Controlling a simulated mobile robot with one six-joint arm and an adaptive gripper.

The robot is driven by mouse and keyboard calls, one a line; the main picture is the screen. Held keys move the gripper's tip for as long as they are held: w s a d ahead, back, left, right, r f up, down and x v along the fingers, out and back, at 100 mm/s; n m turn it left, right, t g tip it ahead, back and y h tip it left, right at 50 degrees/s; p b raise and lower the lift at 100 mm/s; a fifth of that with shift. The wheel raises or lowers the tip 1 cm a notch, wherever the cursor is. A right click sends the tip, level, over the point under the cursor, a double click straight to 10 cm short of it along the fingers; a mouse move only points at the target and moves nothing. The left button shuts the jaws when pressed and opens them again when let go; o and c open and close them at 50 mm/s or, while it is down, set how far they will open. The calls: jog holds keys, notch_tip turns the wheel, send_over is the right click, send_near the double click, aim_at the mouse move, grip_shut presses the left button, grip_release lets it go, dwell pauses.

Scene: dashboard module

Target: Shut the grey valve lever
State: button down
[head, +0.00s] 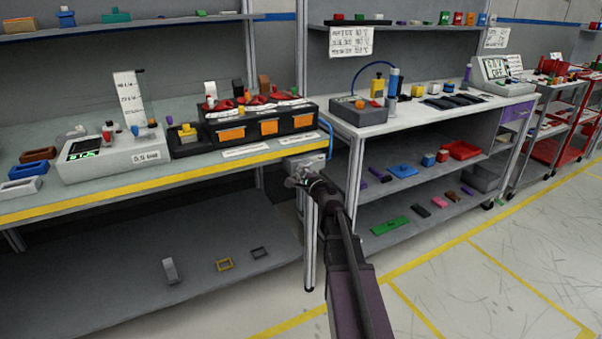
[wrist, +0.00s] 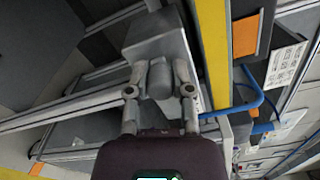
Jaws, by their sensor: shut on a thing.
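A grey valve body (head: 308,164) sits at the right front corner of the yellow-edged workbench. It shows as a grey block in the wrist view (wrist: 155,45). My gripper (head: 302,180) is at the valve, just below the bench edge. In the wrist view my gripper (wrist: 160,70) has one finger on each side of a rounded grey piece, the valve lever (wrist: 160,82), and is shut on it. In the head view the lever is mostly hidden by my gripper. I cannot tell the lever's exact angle.
A blue hose (head: 328,138) loops beside the valve; it also shows in the wrist view (wrist: 250,98). The black box with orange fronts (head: 268,127) stands on the bench behind. A bench leg (head: 310,240) is below. Open floor (head: 480,270) lies to the right.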

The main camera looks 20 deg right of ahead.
jog(key=c, duration=0.5)
grip_release()
jog(key=shift+s, duration=0.1)
jog(key=s, duration=1.1)
jog(key=shift+s+d, duration=0.15)
jog(key=shift+s, duration=0.25)
